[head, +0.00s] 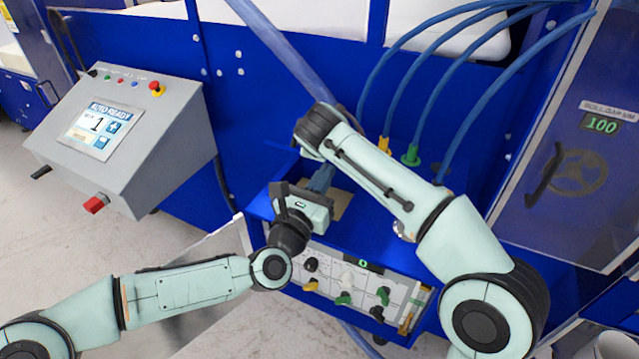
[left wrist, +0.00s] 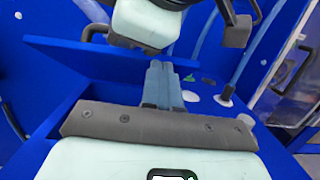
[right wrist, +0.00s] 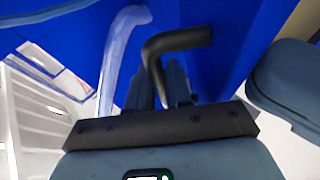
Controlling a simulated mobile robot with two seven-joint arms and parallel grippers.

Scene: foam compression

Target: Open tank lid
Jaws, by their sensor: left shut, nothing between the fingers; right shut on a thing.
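The blue tank (head: 263,205) stands in the middle of the head view, with a tan patch showing inside its opening. A blue panel that looks like its raised lid (left wrist: 90,60) stands behind the opening in the left wrist view. My left gripper (head: 322,177) is shut and empty over the opening; its closed fingers (left wrist: 162,78) point towards the panel. My right gripper (right wrist: 172,78) is shut on a dark bent handle (right wrist: 182,40) in the right wrist view. In the head view my right arm hides that grip, so I cannot tell the lid's exact angle.
A grey control box (head: 150,140) stands at the left. Below the tank is a panel of coloured knobs (head: 345,280). Blue hoses with yellow and green fittings (head: 411,155) rise behind my right arm. A blue cabinet door (head: 575,170) is at the right.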

